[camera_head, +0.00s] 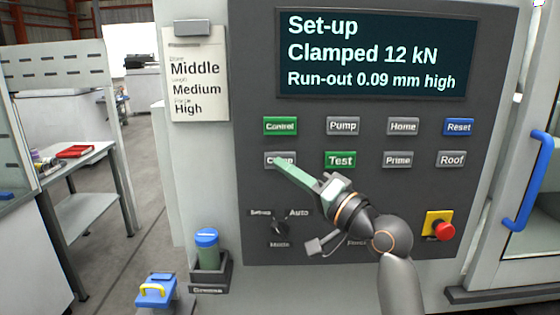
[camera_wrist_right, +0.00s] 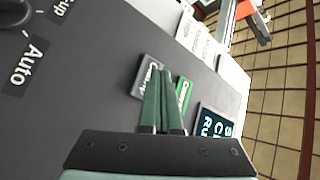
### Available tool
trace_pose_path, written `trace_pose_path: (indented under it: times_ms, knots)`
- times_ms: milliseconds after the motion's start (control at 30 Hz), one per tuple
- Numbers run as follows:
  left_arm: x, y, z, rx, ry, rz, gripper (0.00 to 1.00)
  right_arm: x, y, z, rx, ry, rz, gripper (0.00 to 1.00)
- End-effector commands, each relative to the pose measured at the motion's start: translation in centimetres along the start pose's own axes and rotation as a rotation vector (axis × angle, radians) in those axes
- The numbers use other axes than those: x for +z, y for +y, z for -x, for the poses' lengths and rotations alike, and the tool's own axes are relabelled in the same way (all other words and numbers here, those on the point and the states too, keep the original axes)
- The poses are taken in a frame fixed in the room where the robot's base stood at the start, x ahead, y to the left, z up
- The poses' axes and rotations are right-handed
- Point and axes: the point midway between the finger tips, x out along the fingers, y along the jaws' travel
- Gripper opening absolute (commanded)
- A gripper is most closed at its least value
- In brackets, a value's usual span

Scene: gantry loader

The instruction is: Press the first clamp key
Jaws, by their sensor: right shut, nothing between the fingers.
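The grey Clamp key (camera_head: 268,160) is at the left of the lower key row, its label partly covered by my right gripper. My right gripper (camera_head: 281,164) is shut and empty, its green fingertips in front of this key. In the right wrist view the fingertips (camera_wrist_right: 161,74) lie at the key's edge (camera_wrist_right: 143,78); whether they touch it I cannot tell. The screen (camera_head: 375,55) reads "Set-up", "Clamped 12 kN", "Run-out 0.09 mm high". My left gripper is out of view.
The green Control key (camera_head: 280,126) is just above, the green Test key (camera_head: 340,160) to the right. Below are the mode knob (camera_head: 279,228) and red emergency stop (camera_head: 444,231). A card (camera_head: 198,80) hangs left; a blue-capped bottle (camera_head: 207,250) stands in a holder.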

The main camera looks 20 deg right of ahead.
Motion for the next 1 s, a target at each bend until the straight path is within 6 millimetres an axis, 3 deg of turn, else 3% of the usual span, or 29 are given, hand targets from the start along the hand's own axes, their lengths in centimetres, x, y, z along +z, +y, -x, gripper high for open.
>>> trace_pose_path:
  times_ms: [1000]
  knots:
    - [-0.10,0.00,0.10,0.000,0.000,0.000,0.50,-0.54,0.52,-0.75,-0.001,-0.001,0.001,0.00]
